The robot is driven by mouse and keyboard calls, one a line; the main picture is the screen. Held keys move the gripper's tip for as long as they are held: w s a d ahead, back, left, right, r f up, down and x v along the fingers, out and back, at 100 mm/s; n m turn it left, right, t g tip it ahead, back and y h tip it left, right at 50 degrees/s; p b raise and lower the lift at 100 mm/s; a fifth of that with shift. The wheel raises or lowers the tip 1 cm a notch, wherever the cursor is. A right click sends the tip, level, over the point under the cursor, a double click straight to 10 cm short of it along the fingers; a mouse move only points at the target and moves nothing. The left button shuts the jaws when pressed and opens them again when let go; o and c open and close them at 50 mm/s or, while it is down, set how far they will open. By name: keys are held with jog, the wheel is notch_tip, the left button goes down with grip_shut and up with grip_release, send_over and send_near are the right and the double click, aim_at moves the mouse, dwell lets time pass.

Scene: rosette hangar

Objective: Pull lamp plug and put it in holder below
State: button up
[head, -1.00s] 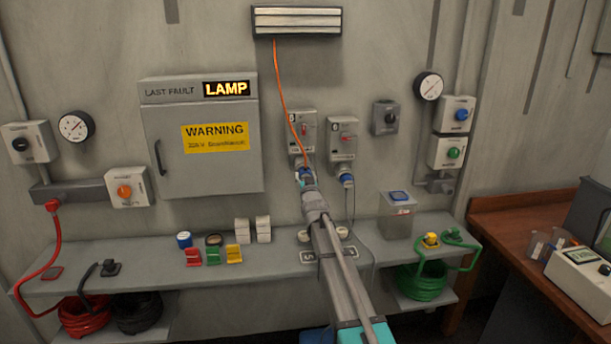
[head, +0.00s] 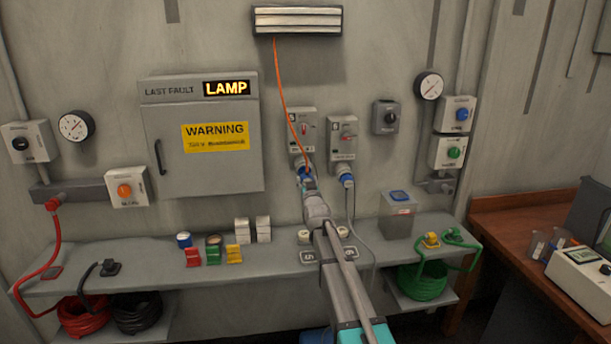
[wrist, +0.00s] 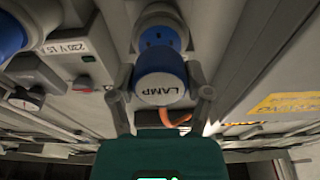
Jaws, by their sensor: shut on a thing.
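The lamp plug (wrist: 160,86) is blue with a pale end cap marked LAMP. My gripper (wrist: 163,94) is shut on it, one finger on each side; it also shows at the wall in the head view (head: 307,182). Behind the plug, a grey-rimmed blue socket (wrist: 158,36) shows dark holes. The plug looks drawn back from it, but I cannot tell the gap. The orange cable (head: 284,99) runs from the plug up to a ceiling-side fixture. Below, round pale holders (head: 303,236) sit on the shelf (head: 275,262), partly hidden by my arm.
A second socket box (head: 343,139) with a blue plug (head: 345,180) and grey cable is close on the right. A grey bin (head: 398,213) stands farther right. Open air lies in front of the wall.

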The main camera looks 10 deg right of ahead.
jog(key=shift+s+f, duration=0.2)
jog(key=shift+s, duration=0.8)
jog(key=shift+s, duration=0.5)
jog(key=shift+f, duration=0.1)
